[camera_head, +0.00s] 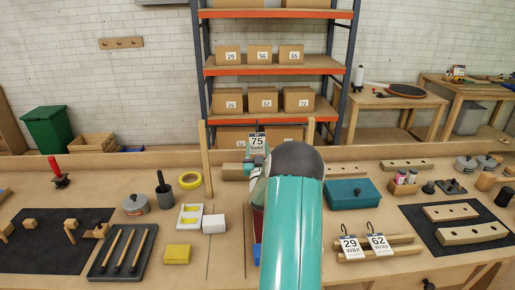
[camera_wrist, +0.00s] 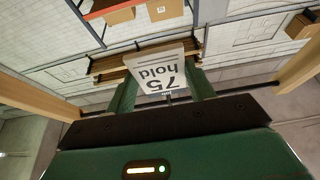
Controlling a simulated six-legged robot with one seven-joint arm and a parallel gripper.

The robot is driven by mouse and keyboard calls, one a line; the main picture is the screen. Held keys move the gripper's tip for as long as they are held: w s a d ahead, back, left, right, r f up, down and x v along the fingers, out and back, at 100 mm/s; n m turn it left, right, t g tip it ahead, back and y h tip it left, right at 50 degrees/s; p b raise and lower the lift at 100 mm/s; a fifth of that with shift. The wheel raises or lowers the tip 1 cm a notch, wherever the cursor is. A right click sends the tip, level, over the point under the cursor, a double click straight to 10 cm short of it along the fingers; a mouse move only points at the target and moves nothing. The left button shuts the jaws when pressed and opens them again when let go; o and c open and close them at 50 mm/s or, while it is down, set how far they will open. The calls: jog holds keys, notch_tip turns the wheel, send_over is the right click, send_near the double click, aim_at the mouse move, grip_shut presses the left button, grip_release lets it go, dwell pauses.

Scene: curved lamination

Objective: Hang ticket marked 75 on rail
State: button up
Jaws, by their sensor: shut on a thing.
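The white ticket marked 75, with "hold" under the number, is at upper middle in the head view (camera_head: 257,142). It shows upside down in the wrist view (camera_wrist: 158,72). My gripper (camera_wrist: 164,90) is shut on it, with green fingers at either side. A thin dark rail (camera_wrist: 93,108) runs between two wooden posts in the wrist view, behind the ticket and fingers. In the head view the left post (camera_head: 206,160) and right post (camera_head: 308,147) stand either side of the ticket. I cannot tell whether the ticket's hook touches the rail.
Tickets 29 (camera_head: 350,246) and 62 (camera_head: 379,244) stand in a wooden holder at front right. A teal box (camera_head: 352,192), yellow tape (camera_head: 190,181) and a black tool tray (camera_head: 122,252) lie on the bench. Shelving with numbered boxes (camera_head: 262,100) stands behind.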

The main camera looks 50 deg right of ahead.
jog(key=shift+f, duration=0.15)
jog(key=o, duration=1)
jog(key=shift+o, duration=0.2)
jog(key=v, duration=0.7)
jog(key=shift+s+a, duration=0.15)
jog(key=shift+s, duration=0.05)
